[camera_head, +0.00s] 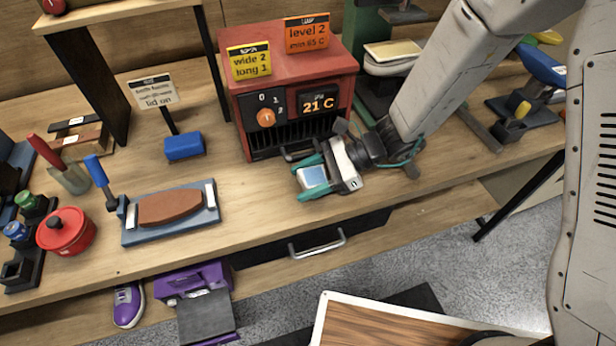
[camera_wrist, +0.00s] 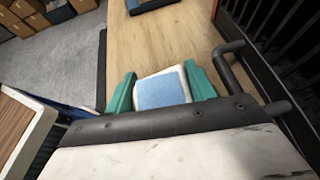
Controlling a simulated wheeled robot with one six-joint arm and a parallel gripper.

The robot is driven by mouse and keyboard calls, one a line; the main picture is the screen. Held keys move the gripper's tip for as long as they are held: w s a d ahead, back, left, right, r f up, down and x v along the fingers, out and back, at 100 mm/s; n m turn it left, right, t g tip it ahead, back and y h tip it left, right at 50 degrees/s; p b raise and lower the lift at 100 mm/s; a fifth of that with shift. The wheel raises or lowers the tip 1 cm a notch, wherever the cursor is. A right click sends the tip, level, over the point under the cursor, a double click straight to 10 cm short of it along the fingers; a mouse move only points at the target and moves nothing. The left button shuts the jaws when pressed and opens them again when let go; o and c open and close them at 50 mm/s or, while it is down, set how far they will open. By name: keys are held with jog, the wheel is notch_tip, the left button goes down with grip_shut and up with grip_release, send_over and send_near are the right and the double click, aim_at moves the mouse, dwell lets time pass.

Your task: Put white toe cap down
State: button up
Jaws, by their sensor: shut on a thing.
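The white toe cap (camera_head: 313,177) shows as a small white piece with a light blue face. My gripper (camera_head: 310,182) is shut on it, with teal fingers on both sides, in front of the red heater box. In the wrist view the toe cap (camera_wrist: 163,88) sits between the two teal fingertips of my gripper (camera_wrist: 162,90), and wooden bench top lies beyond it. I cannot tell whether the toe cap touches the bench. Its underside is hidden.
The red heater (camera_head: 295,85) reading 21 C stands just behind my gripper, its handle close by. A blue tray with a brown block (camera_head: 171,207) lies to the left, with a blue block (camera_head: 184,146) behind it. Bare bench (camera_head: 255,195) lies between the tray and my gripper.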

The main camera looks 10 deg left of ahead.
jog(key=shift+f, duration=0.1)
jog(key=o, duration=1)
jog(key=shift+d+r, duration=0.1)
jog(key=shift+r, duration=0.1)
jog(key=v, duration=1.1)
jog(key=shift+w+d+r, duration=0.1)
jog(key=shift+d+r, duration=0.1)
jog(key=shift+d, duration=0.1)
jog(key=shift+d+r, duration=0.2)
jog(key=shift+r, duration=0.2)
jog(key=s+d+r+n+t+h, duration=0.2)
jog(key=s+d+r+n+h, duration=0.2)
jog(key=d, duration=0.4)
jog(key=s+d+r+n+t+h, duration=0.2)
jog(key=s+d+r+n+h, duration=0.1)
jog(key=s+d+r, duration=0.4)
jog(key=s+d+r+n+t+h, duration=0.2)
jog(key=s+d+r+n+h, duration=0.2)
jog(key=d, duration=0.7)
jog(key=shift+s+d+r+n+t+h, duration=0.2)
jog(key=shift+s+r+n+t+h, duration=0.15)
jog(key=shift+s+r+n, duration=0.65)
